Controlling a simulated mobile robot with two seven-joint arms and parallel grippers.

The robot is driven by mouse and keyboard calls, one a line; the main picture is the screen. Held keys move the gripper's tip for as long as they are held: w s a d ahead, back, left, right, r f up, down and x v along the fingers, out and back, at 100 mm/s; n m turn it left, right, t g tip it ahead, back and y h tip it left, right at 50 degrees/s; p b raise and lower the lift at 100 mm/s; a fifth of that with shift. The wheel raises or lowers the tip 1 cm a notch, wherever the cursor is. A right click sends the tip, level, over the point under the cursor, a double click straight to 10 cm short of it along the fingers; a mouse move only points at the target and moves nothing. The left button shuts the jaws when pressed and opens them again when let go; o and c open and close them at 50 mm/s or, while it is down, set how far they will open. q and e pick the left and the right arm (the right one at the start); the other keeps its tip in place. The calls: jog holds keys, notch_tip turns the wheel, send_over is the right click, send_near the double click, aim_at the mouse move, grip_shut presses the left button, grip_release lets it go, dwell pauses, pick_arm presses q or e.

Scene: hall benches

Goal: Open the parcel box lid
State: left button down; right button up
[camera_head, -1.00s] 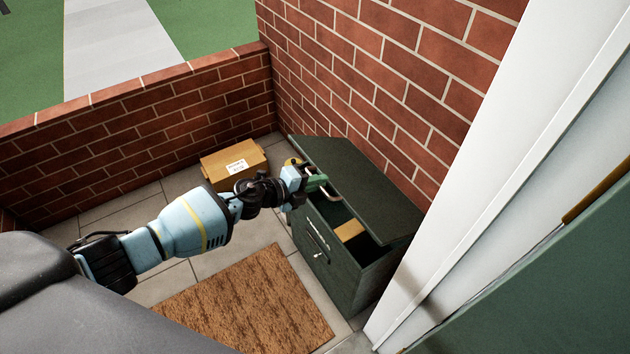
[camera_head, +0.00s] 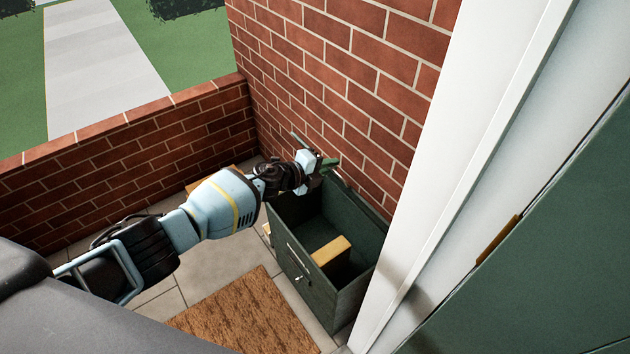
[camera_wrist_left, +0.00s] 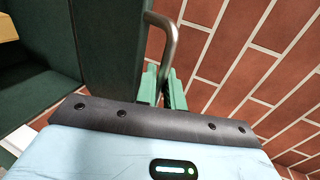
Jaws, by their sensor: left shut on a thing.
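The dark green parcel box (camera_head: 318,298) stands against the brick wall, its top open and its inside showing. A small tan parcel (camera_head: 331,251) is inside it. The lid (camera_wrist_left: 112,45) is raised steeply at the wall side; in the head view it is nearly edge-on and partly hidden by my gripper. My left gripper (camera_head: 328,165) is at the raised lid, above the box's back edge. In the wrist view its green fingers (camera_wrist_left: 165,90) are shut on the metal lid handle (camera_wrist_left: 168,42). My right gripper is not in view.
A cardboard box on the floor (camera_head: 212,182) is mostly hidden behind my left arm. A brown doormat (camera_head: 245,318) lies in front of the parcel box. The brick wall (camera_head: 330,75) is close behind the lid. A white door frame (camera_head: 450,180) stands at the right.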

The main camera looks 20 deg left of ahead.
pick_arm(q)
jog(key=shift+w+d+r, duration=0.35)
jog(key=shift+w+d, duration=0.2)
jog(key=shift+w, duration=0.15)
jog(key=shift+w+d+r, duration=0.4)
jog(key=shift+w+d, duration=0.15)
jog(key=shift+w, duration=0.1)
jog(key=shift+w+d+r, duration=0.35)
jog(key=shift+w+d, duration=0.2)
jog(key=shift+w, duration=0.15)
jog(key=c, duration=1.6)
grip_release()
jog(key=shift+c, duration=0.2)
